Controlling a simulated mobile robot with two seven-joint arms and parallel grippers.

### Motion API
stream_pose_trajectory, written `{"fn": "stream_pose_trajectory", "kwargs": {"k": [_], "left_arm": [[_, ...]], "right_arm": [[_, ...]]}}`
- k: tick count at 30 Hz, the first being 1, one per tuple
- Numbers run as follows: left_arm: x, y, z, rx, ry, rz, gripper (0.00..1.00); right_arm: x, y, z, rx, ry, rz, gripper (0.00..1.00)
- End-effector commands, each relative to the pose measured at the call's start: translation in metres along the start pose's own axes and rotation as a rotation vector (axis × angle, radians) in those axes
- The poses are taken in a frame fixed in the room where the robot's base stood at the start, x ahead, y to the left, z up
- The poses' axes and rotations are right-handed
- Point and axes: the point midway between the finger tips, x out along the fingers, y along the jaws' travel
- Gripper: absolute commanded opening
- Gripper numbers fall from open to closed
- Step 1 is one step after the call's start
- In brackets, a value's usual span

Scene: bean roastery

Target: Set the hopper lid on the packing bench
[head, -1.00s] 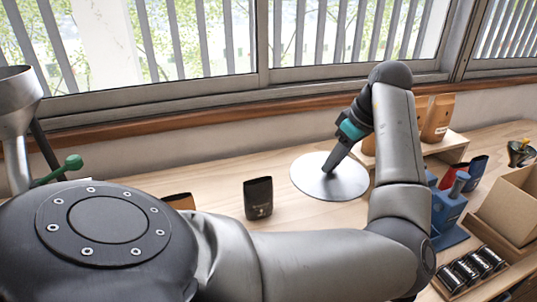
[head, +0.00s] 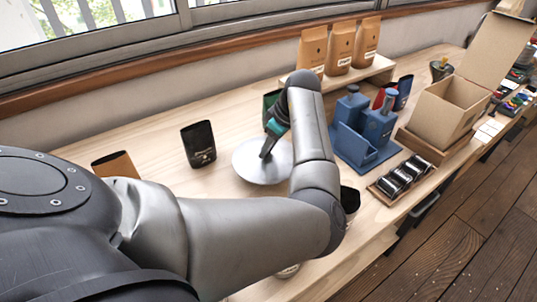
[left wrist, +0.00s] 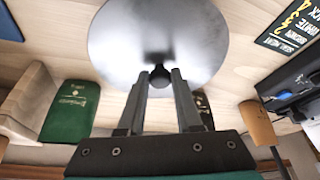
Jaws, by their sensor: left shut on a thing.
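The hopper lid (head: 248,168) is a round, shiny grey metal disc with a small dark knob. It is level over the light wood packing bench (head: 165,128); I cannot tell whether it touches the wood. My left gripper (head: 266,153) comes down on it from above and is shut on its knob. In the left wrist view, the lid (left wrist: 158,30) fills the top middle, and its dark knob (left wrist: 160,76) sits between the fingertips. My right gripper is not in view.
A black pouch (head: 198,145) stands just left of the lid. Kraft bags (head: 341,46) stand on a shelf behind. A blue device (head: 378,125), a rack of dark cylinders (head: 402,178) and an open cardboard box (head: 440,112) are to the right. Bare wood lies behind the pouch.

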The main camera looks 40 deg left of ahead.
Motion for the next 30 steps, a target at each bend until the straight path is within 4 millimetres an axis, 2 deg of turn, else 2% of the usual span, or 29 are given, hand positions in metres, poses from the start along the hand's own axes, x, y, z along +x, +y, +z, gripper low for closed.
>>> {"fn": "stream_pose_trajectory", "kwargs": {"k": [1,3,6,20,21,28,30], "left_arm": [[0.012,-0.001,0.005,0.002,0.000,-0.002,0.00],[0.023,-0.001,0.009,0.001,0.001,-0.003,0.00],[0.032,0.000,0.012,0.000,0.001,-0.001,0.00],[0.037,0.000,0.015,0.000,0.001,0.000,0.00],[0.038,0.000,0.015,0.000,0.001,0.000,0.36],[0.037,0.000,0.015,0.000,0.001,0.000,0.62],[0.037,0.000,0.015,0.000,0.001,0.000,0.63]], "right_arm": [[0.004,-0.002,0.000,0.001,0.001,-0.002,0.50],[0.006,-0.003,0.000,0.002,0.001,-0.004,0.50],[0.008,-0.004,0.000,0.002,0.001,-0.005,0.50],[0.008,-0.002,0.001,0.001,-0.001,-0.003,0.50],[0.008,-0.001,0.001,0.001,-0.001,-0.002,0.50],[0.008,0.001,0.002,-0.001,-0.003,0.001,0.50],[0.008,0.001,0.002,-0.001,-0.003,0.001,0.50]]}}
